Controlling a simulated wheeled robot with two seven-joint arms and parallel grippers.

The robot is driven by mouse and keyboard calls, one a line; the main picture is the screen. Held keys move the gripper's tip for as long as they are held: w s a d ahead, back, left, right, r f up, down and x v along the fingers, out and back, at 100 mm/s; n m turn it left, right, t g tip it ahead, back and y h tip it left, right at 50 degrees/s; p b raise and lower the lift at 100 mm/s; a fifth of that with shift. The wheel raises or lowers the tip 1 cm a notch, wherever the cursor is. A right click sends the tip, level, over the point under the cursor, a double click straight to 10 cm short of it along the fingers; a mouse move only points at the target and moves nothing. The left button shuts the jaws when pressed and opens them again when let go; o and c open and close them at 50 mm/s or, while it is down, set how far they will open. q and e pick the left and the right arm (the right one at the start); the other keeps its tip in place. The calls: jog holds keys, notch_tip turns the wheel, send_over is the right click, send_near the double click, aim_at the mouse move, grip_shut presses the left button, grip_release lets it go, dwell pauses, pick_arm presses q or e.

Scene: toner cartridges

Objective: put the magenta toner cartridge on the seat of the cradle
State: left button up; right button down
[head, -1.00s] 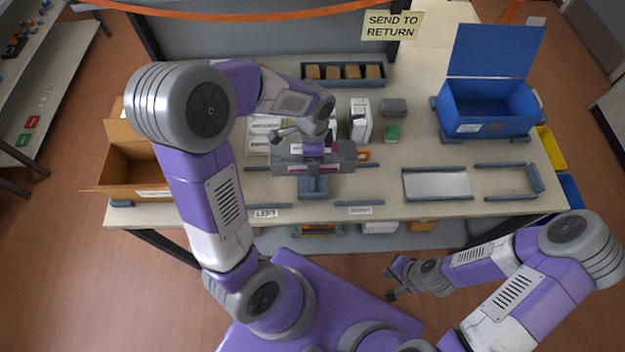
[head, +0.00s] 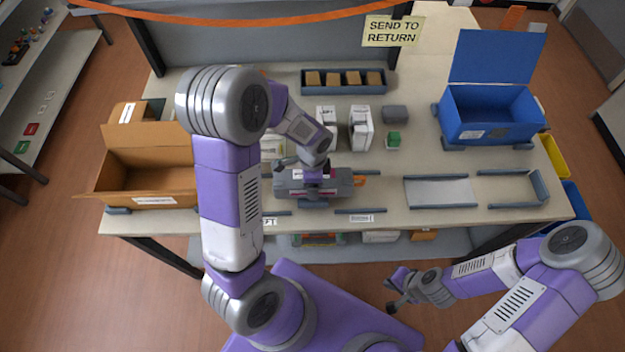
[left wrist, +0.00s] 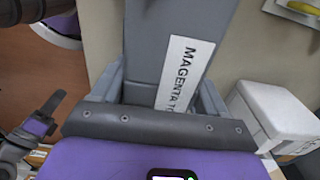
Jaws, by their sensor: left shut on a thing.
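The magenta toner cartridge (head: 341,184) is a long dark grey body with a magenta-marked label and an orange end piece at the right. My left gripper (head: 313,174) is shut on it from above. The cradle (head: 320,204) is blue-grey and mostly hidden beneath the cartridge; whether they touch cannot be told. In the left wrist view the cartridge (left wrist: 150,50) shows a white label reading "MAGENTA TO", and the gripper's dark bar hides its near end. My right gripper (head: 391,295) is open and empty in front of the table.
An open cardboard box (head: 150,172) stands at the left. White cartons (head: 360,128), a grey box (head: 395,113) and a green item (head: 393,139) stand behind the cartridge. A blue bin (head: 488,118) is at the back right. A pale plate (head: 440,192) lies right of the cradle.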

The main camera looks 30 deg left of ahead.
pick_arm(q)
jog(key=shift+f+b, duration=0.5)
jog(key=shift+f, duration=0.05)
jog(key=o, duration=1.7)
jog(key=shift+r+p, duration=0.45)
jog(key=shift+r, duration=0.05)
notch_tip(320, 180, up, 12)
jog(key=p, duration=0.2)
jog(key=shift+r+p, duration=0.1)
jog(key=shift+p, duration=0.25)
